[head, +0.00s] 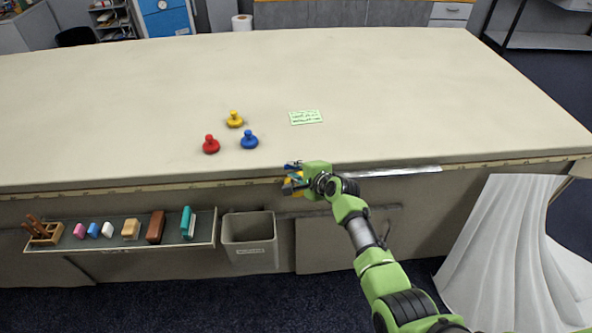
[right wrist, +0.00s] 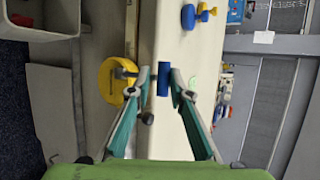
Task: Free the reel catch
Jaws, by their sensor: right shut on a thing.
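My right gripper (head: 293,178) is at the front edge of the table, its fingers pointing left in the head view. In the right wrist view its fingertips close on a small blue piece (right wrist: 163,80), which looks like the reel catch. A round yellow reel (right wrist: 115,82) with a grey crank-like part sits beside it on the table's front side. A small dark knob (right wrist: 148,118) shows between the fingers. In the head view the gripper mostly hides the reel and catch. My left gripper is not in view.
Red (head: 211,145), blue (head: 249,140) and yellow (head: 235,119) knobs stand on the table (head: 400,90), near a green card (head: 306,117). Below the edge are a tray (head: 120,246) of blocks and a grey bin (head: 250,245). White cloth (head: 500,250) hangs at right.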

